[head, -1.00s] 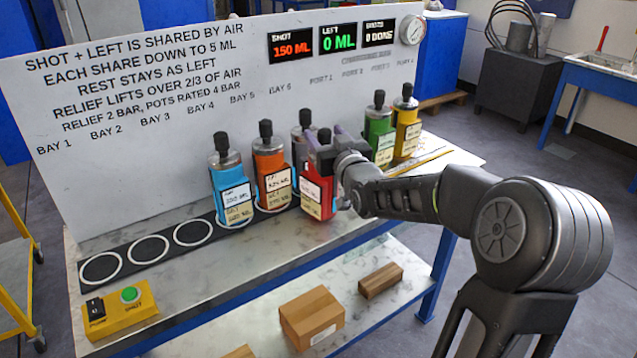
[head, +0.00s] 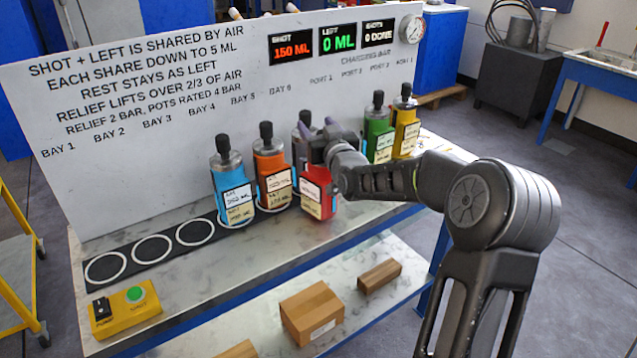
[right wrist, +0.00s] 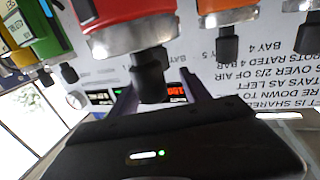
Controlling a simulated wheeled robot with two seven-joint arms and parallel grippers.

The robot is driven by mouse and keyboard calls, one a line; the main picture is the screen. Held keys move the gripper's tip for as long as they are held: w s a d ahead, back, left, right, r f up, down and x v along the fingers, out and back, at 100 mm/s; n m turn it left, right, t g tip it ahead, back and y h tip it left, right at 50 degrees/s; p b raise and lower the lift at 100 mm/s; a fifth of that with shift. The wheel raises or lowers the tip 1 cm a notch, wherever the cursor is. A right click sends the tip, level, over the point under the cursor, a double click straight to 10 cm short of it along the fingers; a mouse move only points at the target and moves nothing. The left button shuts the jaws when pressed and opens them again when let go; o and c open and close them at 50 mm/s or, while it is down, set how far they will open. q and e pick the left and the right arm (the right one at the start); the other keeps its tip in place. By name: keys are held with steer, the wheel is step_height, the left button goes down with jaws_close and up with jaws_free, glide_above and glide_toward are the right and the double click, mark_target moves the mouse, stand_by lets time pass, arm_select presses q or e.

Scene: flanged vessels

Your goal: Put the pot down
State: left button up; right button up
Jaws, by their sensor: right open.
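The red pot (head: 318,190) stands upright on the bench at the front right end of the row, its label facing me. Its upper part is hidden behind my right gripper in the head view. In the right wrist view the red pot (right wrist: 128,12) appears upside down, with its silver collar and black knob. My right gripper (head: 320,124) is open at the pot's top. In the wrist view its fingers (right wrist: 158,96) lie apart, either side of the knob; I cannot tell whether they touch it. My left gripper is not in view.
Blue (head: 233,190) and orange (head: 272,175) pots stand close on the left. Green (head: 378,135) and yellow (head: 405,128) pots stand behind right. A grey-topped pot is partly hidden behind. Empty ringed bays (head: 151,249) lie left on the black strip. A switch box (head: 125,309) sits at front left.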

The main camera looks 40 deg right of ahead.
steer(key=shift+c, duration=0.5)
jaws_close()
stand_by(0.3)
steer(key=shift+f, duration=0.1)
stand_by(0.6)
steer(key=shift+r, duration=0.2)
